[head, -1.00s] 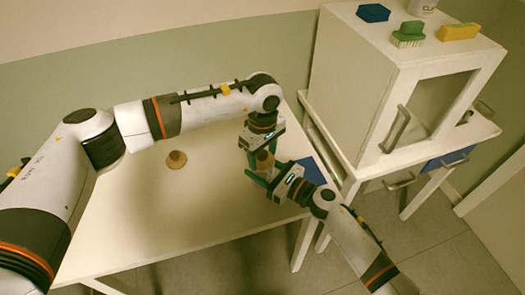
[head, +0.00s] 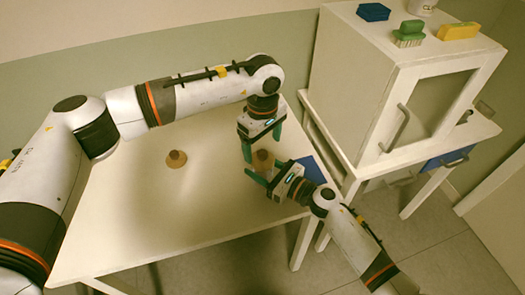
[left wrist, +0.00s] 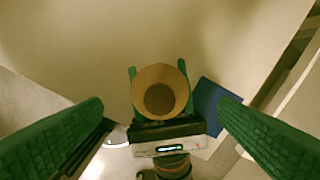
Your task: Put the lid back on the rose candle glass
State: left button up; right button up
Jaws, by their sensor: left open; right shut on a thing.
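The rose candle glass (head: 262,160) is a small tan-brown cup. My right gripper (head: 266,170) is shut on it. In the left wrist view, the glass (left wrist: 160,84) shows from above, its round mouth uncovered and its inside darker, between the right gripper's green fingers (left wrist: 160,92). My left gripper (head: 262,143) is open and empty above the glass, fingers pointing down. Whether the glass touches the table is unclear.
The white table (head: 130,215) is mostly bare around the lid. A blue flat thing (head: 311,168) lies at its right edge, beside my right gripper. A white cabinet (head: 350,110) stands to the right, with a blue sponge, green brush and yellow sponge on top.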

pick_arm(q)
notch_tip(320, 180, up, 8)
jog(key=shift+f, duration=0.15)
pick_arm(e)
jog(key=o, duration=1.5)
pick_arm(q)
notch_tip(320, 180, down, 3)
jog(key=b, duration=0.3)
pick_arm(e)
jog(key=v, duration=1.1)
jog(key=shift+d+f, duration=0.15)
pick_arm(q)
jog(key=shift+f, duration=0.1)
pick_arm(e)
jog(key=shift+s+d, duration=0.25)
jog(key=shift+s, duration=0.05)
